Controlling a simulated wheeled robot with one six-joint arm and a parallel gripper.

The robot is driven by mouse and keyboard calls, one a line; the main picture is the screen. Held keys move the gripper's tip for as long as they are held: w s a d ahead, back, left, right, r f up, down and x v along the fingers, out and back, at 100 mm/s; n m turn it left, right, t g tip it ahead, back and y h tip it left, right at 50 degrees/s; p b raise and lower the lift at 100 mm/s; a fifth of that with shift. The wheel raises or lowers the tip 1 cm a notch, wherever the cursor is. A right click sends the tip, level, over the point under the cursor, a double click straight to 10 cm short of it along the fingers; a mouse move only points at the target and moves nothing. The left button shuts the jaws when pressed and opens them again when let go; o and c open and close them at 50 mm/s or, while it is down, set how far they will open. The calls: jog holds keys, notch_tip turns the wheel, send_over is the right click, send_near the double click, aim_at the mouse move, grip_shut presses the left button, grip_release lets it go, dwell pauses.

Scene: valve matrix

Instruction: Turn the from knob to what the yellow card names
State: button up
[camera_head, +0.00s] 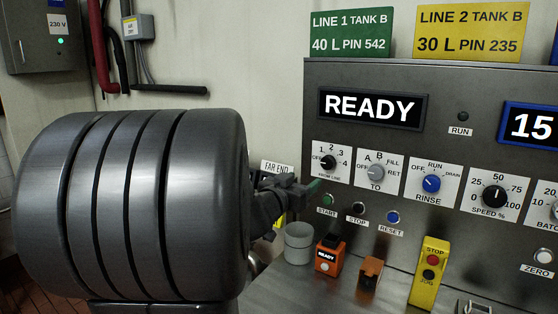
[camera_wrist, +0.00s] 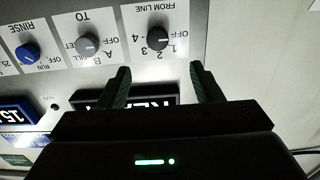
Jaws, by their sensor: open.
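The yellow card (camera_head: 471,31) above the panel reads LINE 2 TANK B, 30 L, PIN 235. The from knob (camera_head: 328,163) is black, on a white plate marked FROM LINE with OFF and 1 to 4. Its pointer seems to be at the OFF side, but it is small. The knob also shows upside down in the wrist view (camera_wrist: 157,38). My gripper (camera_wrist: 162,84) is open and empty, its two fingers apart, with the knob beyond the gap between them. In the head view my gripper (camera_head: 312,186) is just below and left of the knob plate.
The grey TO knob (camera_head: 376,172) and blue RINSE knob (camera_head: 431,184) sit close to the right. START (camera_head: 328,200), STOP and RESET buttons lie below. A grey cup (camera_head: 299,244), orange devices and a yellow stop box (camera_head: 430,272) stand on the shelf.

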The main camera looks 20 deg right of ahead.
aim_at(326, 164)
jog(key=x, duration=1.3)
jog(key=shift+d, duration=0.3)
jog(key=c, duration=1)
